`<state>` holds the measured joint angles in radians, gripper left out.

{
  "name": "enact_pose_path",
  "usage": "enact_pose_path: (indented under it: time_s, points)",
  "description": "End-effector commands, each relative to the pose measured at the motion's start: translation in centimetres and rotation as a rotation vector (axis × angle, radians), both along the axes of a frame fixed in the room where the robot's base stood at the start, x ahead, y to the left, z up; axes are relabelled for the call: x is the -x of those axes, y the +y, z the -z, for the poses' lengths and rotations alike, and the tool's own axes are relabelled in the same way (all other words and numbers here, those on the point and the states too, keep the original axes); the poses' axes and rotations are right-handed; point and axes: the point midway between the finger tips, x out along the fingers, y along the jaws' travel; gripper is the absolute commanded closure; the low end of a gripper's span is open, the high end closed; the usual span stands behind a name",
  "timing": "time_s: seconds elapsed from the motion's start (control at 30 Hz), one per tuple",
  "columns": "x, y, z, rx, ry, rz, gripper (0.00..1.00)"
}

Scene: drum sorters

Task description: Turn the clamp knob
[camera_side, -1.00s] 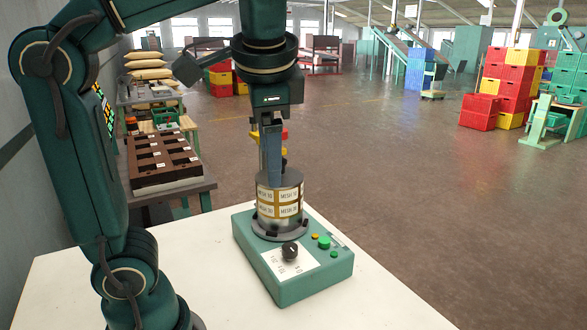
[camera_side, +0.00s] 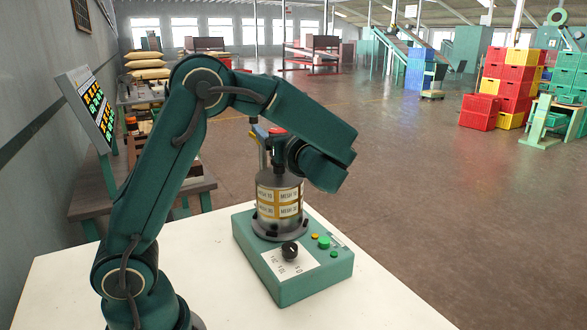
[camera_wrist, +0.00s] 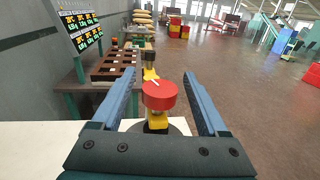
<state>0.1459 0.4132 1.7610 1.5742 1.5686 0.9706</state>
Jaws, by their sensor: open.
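The red clamp knob (camera_wrist: 159,95), with a pale line on it, sits on a yellow clamp (camera_wrist: 157,123) in the wrist view. In the side view the knob (camera_side: 277,131) shows small above the metal drum (camera_side: 279,203), which carries mesh labels. The drum stands upright on the green sorter base (camera_side: 318,280). My gripper (camera_wrist: 161,78) is open, its blue fingers on either side of the knob with a visible gap at each side.
A black dial (camera_side: 290,250) and green buttons (camera_side: 323,241) are on the base. The white table (camera_side: 370,295) is otherwise clear around it. A brown compartment tray (camera_wrist: 113,70) and a lit display board (camera_wrist: 82,30) stand beyond, by the wall.

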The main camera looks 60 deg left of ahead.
Motion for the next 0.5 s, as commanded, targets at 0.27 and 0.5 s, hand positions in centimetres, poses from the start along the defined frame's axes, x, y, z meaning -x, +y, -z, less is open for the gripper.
enact_pose_path:
  time_s: [0.27, 0.5]
  points:
    - [-0.3, 2.3, 0.0, 0.001, -0.002, 0.000, 0.23]
    - [-0.4, 2.3, 0.0, 0.001, -0.003, 0.001, 0.23]
